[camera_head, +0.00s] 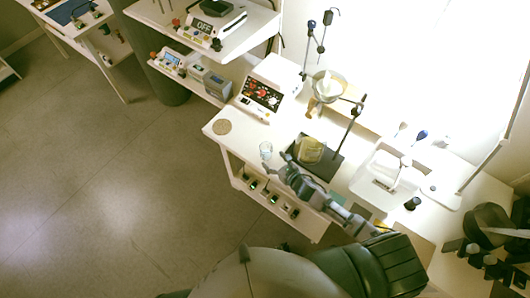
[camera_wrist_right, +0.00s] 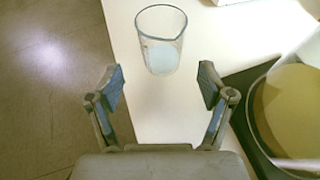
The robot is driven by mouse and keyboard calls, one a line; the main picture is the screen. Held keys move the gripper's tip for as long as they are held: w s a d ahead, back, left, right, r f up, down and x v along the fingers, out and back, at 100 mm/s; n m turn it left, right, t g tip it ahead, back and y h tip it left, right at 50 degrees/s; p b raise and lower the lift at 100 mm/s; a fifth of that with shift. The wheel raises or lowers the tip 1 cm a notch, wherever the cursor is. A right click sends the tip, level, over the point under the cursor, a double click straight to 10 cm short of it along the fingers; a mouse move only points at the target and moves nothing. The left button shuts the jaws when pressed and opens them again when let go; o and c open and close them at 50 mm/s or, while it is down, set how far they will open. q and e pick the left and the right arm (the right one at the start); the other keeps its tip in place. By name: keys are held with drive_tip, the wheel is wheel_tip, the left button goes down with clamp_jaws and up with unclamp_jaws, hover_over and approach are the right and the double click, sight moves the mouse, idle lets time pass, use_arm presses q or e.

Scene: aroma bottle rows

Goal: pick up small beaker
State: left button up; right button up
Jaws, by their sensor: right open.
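The small beaker (camera_head: 266,149) is clear glass and stands upright on the white bench top near its front edge. In the right wrist view the beaker (camera_wrist_right: 160,42) sits beyond the fingertips, roughly centred between them, with pale bluish-white showing inside. My right gripper (camera_head: 281,168) is close to the beaker, on its near side. In the right wrist view my right gripper (camera_wrist_right: 162,88) has its two fingers spread wide, with nothing between them. My left gripper does not show in either view.
A larger beaker with yellowish contents (camera_head: 311,150) stands on a dark stand base (camera_head: 326,163) right of the small beaker; it is close to the right finger in the wrist view. A round tan disc (camera_head: 221,127) lies left. A white instrument (camera_head: 265,92) stands behind.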

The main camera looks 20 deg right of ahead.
sight(270, 155)
drive_tip(key=shift+w+f, duration=0.35)
drive_tip(key=shift+w, duration=0.25)
drive_tip(key=shift+w+f, duration=0.2)
drive_tip(key=shift+w, duration=0.3)
drive_tip(key=x, duration=0.3)
drive_tip(key=shift+w+a+f+b, duration=0.15)
drive_tip(key=shift+w+a+b, duration=0.15)
drive_tip(key=shift+w+a+f, duration=0.2)
drive_tip(key=shift+w+a, duration=0.15)
drive_tip(key=shift+w, duration=0.1)
drive_tip(key=shift+r, duration=0.1)
drive_tip(key=shift+d, duration=0.2)
drive_tip(key=c, duration=0.8)
drive_tip(key=shift+d, duration=0.1)
drive_tip(key=c, duration=0.5)
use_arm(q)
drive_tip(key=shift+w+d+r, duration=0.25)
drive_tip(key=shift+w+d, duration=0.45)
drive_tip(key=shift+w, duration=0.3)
